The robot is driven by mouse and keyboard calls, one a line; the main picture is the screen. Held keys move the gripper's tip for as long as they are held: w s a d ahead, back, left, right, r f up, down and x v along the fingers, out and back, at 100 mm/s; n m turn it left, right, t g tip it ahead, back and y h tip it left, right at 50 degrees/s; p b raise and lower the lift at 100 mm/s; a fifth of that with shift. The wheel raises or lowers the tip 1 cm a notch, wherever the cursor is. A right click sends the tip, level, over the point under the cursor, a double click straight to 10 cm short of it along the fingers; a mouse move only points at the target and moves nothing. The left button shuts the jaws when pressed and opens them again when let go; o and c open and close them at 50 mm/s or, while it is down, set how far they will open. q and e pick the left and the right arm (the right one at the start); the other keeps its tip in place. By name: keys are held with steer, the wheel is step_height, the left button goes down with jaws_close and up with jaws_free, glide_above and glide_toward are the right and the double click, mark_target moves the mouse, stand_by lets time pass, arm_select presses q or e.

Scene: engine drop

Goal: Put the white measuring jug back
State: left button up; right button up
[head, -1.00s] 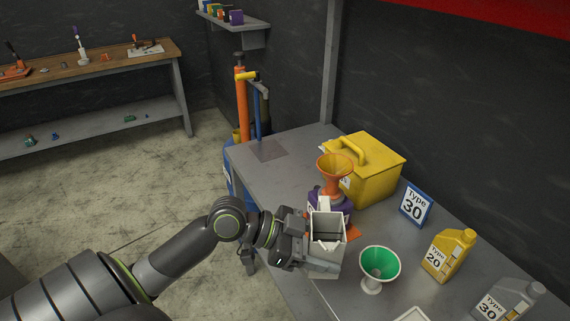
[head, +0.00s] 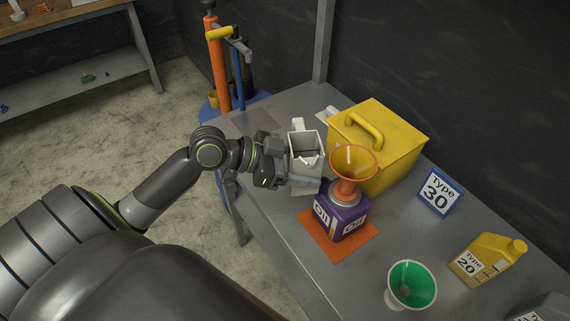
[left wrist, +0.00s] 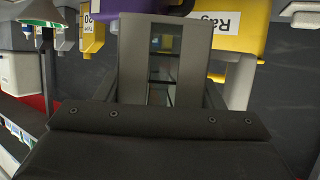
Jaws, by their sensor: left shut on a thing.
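The white measuring jug (head: 305,160) is in my left gripper (head: 287,170), left of the purple oil can in the head view. The gripper is shut on it, and the jug looks upright with its open top showing. Whether its base touches the table is hidden. The left wrist view shows mostly the dark gripper body, and the jug is hard to make out there. My right gripper is in neither view.
A purple oil can (head: 343,215) with an orange funnel (head: 352,162) stands on an orange mat (head: 318,238). A yellow box (head: 392,150) is behind. A green funnel (head: 411,284), a yellow Type 20 bottle (head: 487,259) and a Type 30 sign (head: 440,193) stand to the right.

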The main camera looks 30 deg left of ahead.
arm_select(q)
steer(key=w+a+f+n+t+y+b, duration=0.1)
steer(key=w+a+n+t+y, duration=0.2)
steer(key=w+a, duration=0.7)
steer(key=shift+a+f+n+t+y+b, duration=0.3)
steer(key=shift+a+f+n+t+y, duration=0.1)
steer(key=shift+n+y, duration=0.7)
step_height(320, 180, down, 9)
steer(key=shift+r+p, duration=0.1)
steer(key=shift+p, duration=0.2)
steer(key=shift+w+f, duration=0.1)
steer(key=shift+f, duration=0.25)
